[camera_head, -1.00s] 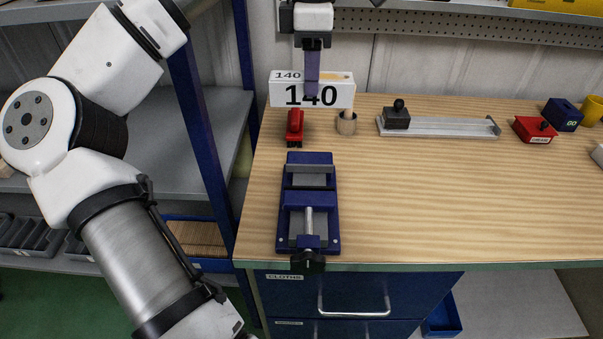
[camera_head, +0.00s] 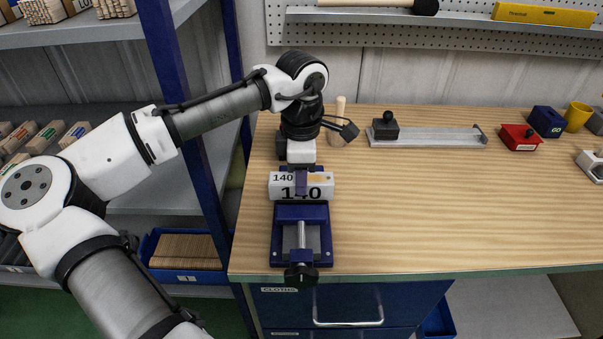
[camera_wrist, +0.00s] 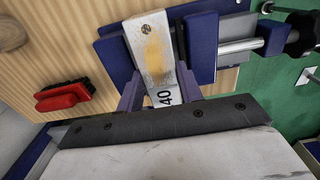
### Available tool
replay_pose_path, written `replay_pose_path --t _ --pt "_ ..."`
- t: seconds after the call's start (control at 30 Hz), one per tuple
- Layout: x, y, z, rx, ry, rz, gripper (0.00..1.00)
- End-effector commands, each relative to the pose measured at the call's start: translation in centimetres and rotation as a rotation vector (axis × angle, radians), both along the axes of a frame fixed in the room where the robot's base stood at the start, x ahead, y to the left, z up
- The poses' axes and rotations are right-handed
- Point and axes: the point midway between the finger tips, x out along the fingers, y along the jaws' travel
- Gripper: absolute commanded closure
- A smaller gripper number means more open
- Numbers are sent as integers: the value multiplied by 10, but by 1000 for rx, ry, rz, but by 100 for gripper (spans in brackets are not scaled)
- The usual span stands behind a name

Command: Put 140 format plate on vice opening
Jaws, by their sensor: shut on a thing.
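The 140 format plate (camera_head: 316,189) is a white block with "140" printed on it; in the wrist view it shows end-on with an orange patch (camera_wrist: 152,42). My gripper (camera_head: 301,184) is shut on it; its purple fingers (camera_wrist: 158,84) lie on either side in the wrist view. The blue vice (camera_head: 285,243) stands at the table's left front. The plate lies crosswise over the vice opening, between its two blue jaw parts (camera_wrist: 204,48). I cannot tell whether it touches the vice. The far part of the vice is mostly hidden in the head view.
A red tool (camera_wrist: 62,97) lies on the table beside the vice. A wooden-handled tool (camera_head: 340,118) stands behind my arm. A metal rail (camera_head: 440,137) with a dark block, a red box (camera_head: 519,139) and a blue box (camera_head: 546,122) stand at the back. The table's middle is clear.

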Motion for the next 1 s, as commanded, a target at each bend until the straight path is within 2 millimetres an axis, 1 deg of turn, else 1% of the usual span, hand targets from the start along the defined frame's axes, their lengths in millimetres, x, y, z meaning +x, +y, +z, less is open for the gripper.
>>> replay_pose_path --t 0.1,0.43,0.47,0.6,0.63,0.87,1.0 --pt "0 0 -6 -1 -1 0 100" --pt "0 0 -9 -2 -1 -1 100" --pt "0 0 -10 -1 0 -1 63" --pt "0 0 -9 -1 -1 -1 44" --pt "0 0 -9 -1 -1 0 42" --pt "0 0 -9 -1 -1 0 42" --pt "0 0 -3 0 -2 0 42"
